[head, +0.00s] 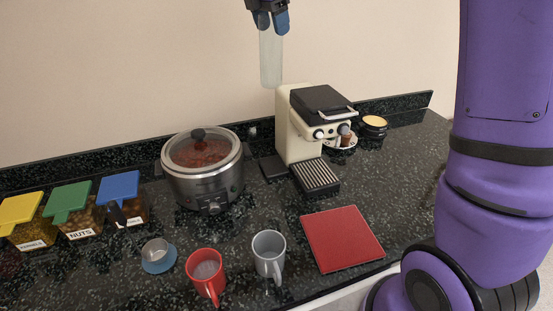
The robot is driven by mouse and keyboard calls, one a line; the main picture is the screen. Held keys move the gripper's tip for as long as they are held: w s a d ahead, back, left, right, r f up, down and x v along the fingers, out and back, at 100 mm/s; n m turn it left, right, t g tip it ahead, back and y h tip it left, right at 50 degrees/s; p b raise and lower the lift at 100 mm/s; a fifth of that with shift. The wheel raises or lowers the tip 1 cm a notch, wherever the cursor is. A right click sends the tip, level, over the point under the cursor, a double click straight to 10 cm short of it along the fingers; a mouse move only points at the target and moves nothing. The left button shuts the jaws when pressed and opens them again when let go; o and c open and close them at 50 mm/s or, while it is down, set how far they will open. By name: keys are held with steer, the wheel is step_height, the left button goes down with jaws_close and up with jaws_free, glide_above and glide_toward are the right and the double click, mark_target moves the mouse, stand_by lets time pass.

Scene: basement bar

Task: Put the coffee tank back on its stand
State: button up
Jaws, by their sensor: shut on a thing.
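My gripper (270,22) is at the top of the head view, pointing down, with its blue fingers shut on the coffee tank (271,60). The tank is a tall, clear, pale container hanging roughly upright in the air. In the picture it is above and slightly left of the cream and black coffee machine (297,125). A flat dark stand (274,167) lies at the left side of the machine on the counter, with nothing on it. The tank is apart from the stand and the machine.
A slow cooker (207,185) stands left of the stand. A red mug (206,277), grey mug (269,255), red square board (342,238) and small glass on a blue coaster (158,256) are in front. Lidded containers (70,207) stand left. A jar (373,127) is right.

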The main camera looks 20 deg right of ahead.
step_height(320, 180, down, 28)
steer(key=shift+r, duration=0.2)
stand_by(0.5)
steer(key=shift+f, duration=0.15)
steer(key=o, duration=1.4)
